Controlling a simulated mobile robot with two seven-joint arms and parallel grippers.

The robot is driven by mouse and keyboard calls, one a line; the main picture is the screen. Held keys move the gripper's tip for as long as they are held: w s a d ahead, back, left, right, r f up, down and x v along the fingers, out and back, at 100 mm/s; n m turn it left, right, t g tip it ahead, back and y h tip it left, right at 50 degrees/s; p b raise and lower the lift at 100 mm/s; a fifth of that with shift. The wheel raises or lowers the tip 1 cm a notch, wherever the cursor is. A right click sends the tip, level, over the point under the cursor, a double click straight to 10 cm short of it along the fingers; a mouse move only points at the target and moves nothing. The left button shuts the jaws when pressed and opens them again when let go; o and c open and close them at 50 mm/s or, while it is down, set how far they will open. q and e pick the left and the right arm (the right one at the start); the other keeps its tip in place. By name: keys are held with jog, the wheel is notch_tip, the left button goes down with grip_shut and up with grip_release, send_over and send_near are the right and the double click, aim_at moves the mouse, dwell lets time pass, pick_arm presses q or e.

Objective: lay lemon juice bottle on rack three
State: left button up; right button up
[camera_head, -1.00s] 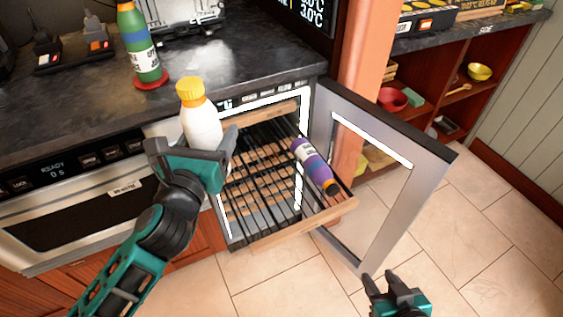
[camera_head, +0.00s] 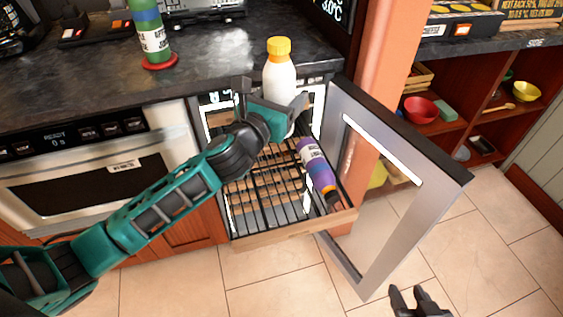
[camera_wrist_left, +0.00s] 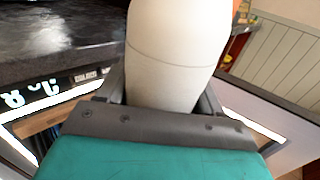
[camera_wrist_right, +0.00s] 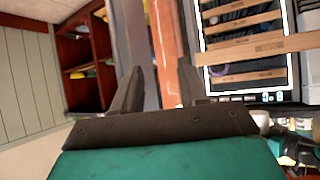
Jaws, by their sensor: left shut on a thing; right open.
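A white bottle with a yellow cap (camera_head: 279,72) stands upright in my left gripper (camera_head: 287,115), which is shut on it. No label shows, so I cannot tell that it is the lemon juice. The bottle fills the middle of the left wrist view (camera_wrist_left: 172,50). Below and around it is a pulled-out wooden-fronted wire rack (camera_head: 290,232) in the open cooler. A purple bottle (camera_head: 317,170) lies on the rack's right side. My right gripper (camera_head: 418,296) is open and empty at the bottom right. It also shows in the right wrist view (camera_wrist_right: 160,85).
The cooler's door (camera_head: 385,190) stands open to the right of the rack. A green bottle (camera_head: 149,30) stands on a red coaster on the dark counter (camera_head: 200,55). A microwave oven front (camera_head: 95,180) is at left. The rack's left and middle are free of bottles.

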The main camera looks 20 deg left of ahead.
pick_arm(q)
notch_tip(320, 180, down, 19)
jog(key=b, duration=1)
jog(key=shift+r+b, duration=0.1)
jog(key=shift+b, duration=0.3)
jog(key=shift+r, duration=0.1)
pick_arm(e)
notch_tip(320, 180, down, 8)
jog(key=a, duration=0.2)
jog(key=shift+w+f, duration=0.25)
jog(key=shift+w, duration=0.15)
pick_arm(q)
jog(key=o, duration=1.4)
jog(key=shift+f, duration=0.25)
jog(key=shift+r, duration=0.1)
